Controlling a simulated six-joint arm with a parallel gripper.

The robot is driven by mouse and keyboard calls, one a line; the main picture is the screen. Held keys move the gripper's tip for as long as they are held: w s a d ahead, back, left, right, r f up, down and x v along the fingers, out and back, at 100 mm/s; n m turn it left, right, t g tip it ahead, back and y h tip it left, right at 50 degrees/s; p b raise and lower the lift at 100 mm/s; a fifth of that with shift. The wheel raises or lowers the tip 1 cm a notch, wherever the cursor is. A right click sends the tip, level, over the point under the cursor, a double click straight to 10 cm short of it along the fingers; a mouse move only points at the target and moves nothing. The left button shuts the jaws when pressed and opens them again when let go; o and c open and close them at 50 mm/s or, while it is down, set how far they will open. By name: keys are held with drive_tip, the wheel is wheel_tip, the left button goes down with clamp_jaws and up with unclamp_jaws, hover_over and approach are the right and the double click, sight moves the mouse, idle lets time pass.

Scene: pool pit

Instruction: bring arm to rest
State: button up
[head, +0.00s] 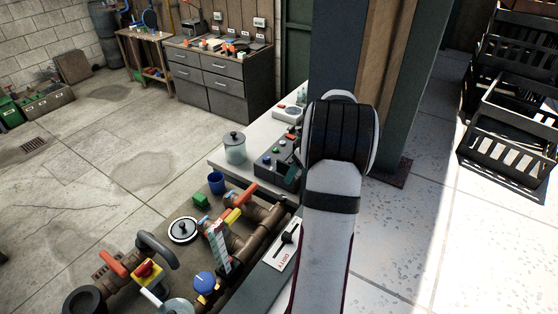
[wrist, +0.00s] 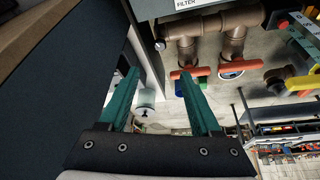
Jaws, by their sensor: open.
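In the wrist view my gripper (wrist: 158,78) shows two teal fingers standing well apart. They are open with nothing held between them. The finger pads appear clear of the pipes and fixtures beyond them. In the head view my white and black arm rises in the middle foreground, in front of a dark post.
Brown pipes (head: 263,238) with coloured valve handles lie left of my arm. A lidded jar (head: 235,150), blue cup (head: 217,183) and control box (head: 278,165) stand nearby. A dark post (head: 335,50) is close behind the arm. Black crates (head: 510,150) stand right.

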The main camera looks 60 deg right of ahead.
drive_tip(key=w+a+r, duration=0.2)
drive_tip(key=a, duration=0.5)
drive_tip(key=w+a+r+y, duration=0.1)
drive_tip(key=w+a+r, duration=0.1)
drive_tip(key=a, duration=0.5)
drive_tip(key=w+a+r+y, duration=0.1)
drive_tip(key=w+a+r, duration=0.1)
drive_tip(key=a, duration=0.5)
drive_tip(key=shift+w+r+g, duration=0.4)
drive_tip(key=shift+w, duration=0.05)
drive_tip(key=s+a+r+g+y, duration=0.1)
drive_tip(key=s+a, duration=0.4)
drive_tip(key=a, duration=0.6)
drive_tip(key=s+a+r+g+y, duration=0.15)
drive_tip(key=s+a, duration=0.35)
drive_tip(key=a, duration=0.6)
drive_tip(key=s+a+f+m+g+h, duration=0.1)
drive_tip(key=s+a, duration=0.3)
drive_tip(key=s, duration=0.4)
drive_tip(key=shift+s+a+f+m, duration=0.2)
drive_tip(key=shift+a+f+m, duration=0.1)
drive_tip(key=shift+f, duration=0.2)
drive_tip(key=shift+o, duration=0.2)
